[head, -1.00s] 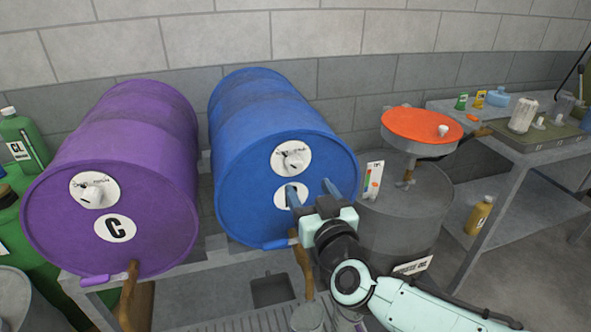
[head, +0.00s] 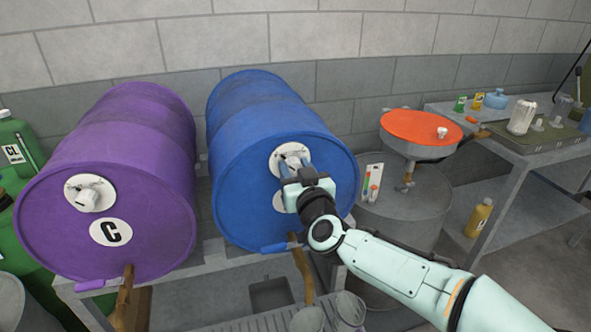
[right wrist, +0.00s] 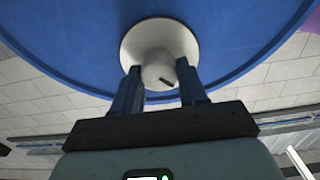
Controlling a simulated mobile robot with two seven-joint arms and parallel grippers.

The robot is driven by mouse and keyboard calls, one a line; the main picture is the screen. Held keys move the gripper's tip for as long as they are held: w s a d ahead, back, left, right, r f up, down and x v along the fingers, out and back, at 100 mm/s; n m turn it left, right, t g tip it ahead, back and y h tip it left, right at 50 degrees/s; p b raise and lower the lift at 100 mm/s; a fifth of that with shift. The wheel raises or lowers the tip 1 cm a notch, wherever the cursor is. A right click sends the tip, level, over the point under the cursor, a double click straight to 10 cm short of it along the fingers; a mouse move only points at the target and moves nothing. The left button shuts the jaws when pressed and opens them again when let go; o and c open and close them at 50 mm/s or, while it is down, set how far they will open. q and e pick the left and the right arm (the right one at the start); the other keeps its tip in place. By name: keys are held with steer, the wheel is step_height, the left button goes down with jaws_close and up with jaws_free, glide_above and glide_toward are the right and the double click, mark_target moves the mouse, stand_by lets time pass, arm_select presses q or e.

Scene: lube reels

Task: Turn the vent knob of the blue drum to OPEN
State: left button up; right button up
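The blue drum (head: 250,130) lies on its side on a rack, its round end facing me. Its vent knob (right wrist: 160,68), a pale knob on a round white plate (head: 290,155), sits on the upper part of that end. My right gripper (head: 295,165) is at the knob, and in the right wrist view its two fingers (right wrist: 158,80) stand close against both sides of it. The knob's front shows a dark mark. The gripper partly hides the plate and the lower label in the head view, and the plate's lettering cannot be read. My left gripper is not in view.
A purple drum (head: 110,180) marked C, with its own knob (head: 88,195), lies to the left. A blue tap handle (head: 275,248) is below my gripper. A grey drum (head: 415,205) with an orange-topped funnel (head: 420,127) and a workbench (head: 500,140) stand to the right.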

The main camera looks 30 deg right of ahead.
steer(key=shift+c, duration=1.3)
steer(key=shift+m, duration=0.3)
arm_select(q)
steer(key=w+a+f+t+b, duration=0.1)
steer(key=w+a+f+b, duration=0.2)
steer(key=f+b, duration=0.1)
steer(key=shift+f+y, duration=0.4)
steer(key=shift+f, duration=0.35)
arm_select(e)
steer(key=shift+s+d+f+m, duration=0.1)
steer(key=shift+d+m, duration=0.05)
steer(key=shift+m, duration=4.2)
steer(key=shift+d+m, duration=0.1)
steer(key=shift+m, duration=4.25)
steer(key=o, duration=1.1)
steer(key=shift+c, duration=0.2)
